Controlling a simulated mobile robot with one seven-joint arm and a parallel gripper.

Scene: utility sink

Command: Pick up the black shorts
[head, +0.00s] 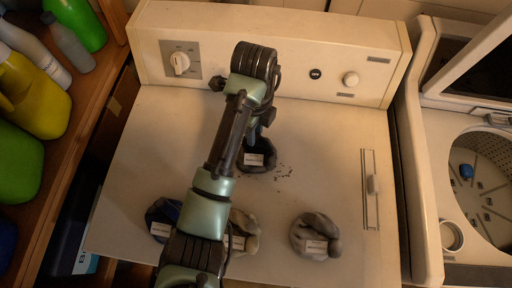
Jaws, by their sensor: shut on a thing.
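My arm reaches across the top of a white washer or dryer. My gripper (263,128) points down at the dark bundle I take to be the black shorts (266,154), near the back middle of the white top. The gripper is shut on the upper part of this bundle. The fingertips are mostly hidden by the wrist and the dark cloth. The bundle has a white label on its front, too small to read. It seems still on or very near the surface.
A dark blue bundle (157,212), a beige-grey bundle (247,226) partly behind my arm, and a grey bundle (318,228) lie along the front. Small dark specks lie right of the shorts. The control panel (220,45) rises behind. An open washer (485,180) stands right; bottles (35,95) left.

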